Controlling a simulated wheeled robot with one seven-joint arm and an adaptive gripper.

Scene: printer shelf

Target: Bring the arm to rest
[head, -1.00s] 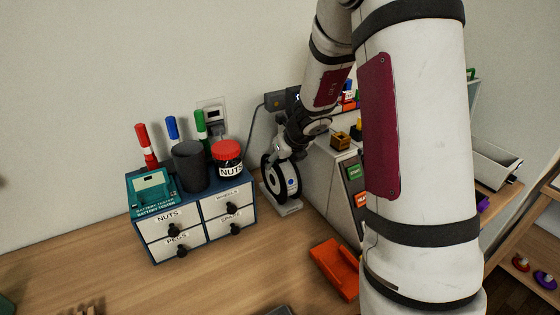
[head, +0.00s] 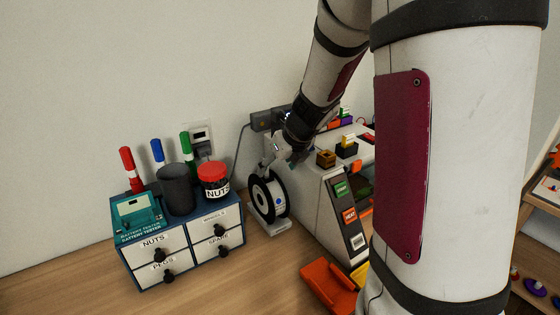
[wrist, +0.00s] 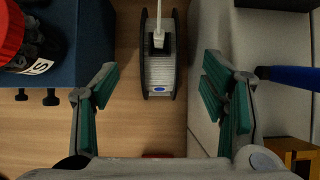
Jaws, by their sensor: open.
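My gripper (head: 276,152) is above and just behind the filament spool (head: 268,198) in the head view. In the wrist view my gripper (wrist: 160,88) has its two green-padded fingers wide apart with nothing between the pads. The spool (wrist: 160,72), with black rims and a pale winding, shows below and beyond the fingers, apart from them. My arm's large white link covers the right part of the head view and hides part of the printer.
The blue drawer unit (head: 183,245) stands left of the spool, carrying a red-lidded nuts jar (head: 214,180), a dark cup (head: 177,190) and a teal battery tester (head: 138,220). The pale printer (head: 310,200) is close on the right. An orange tray (head: 328,288) lies in front.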

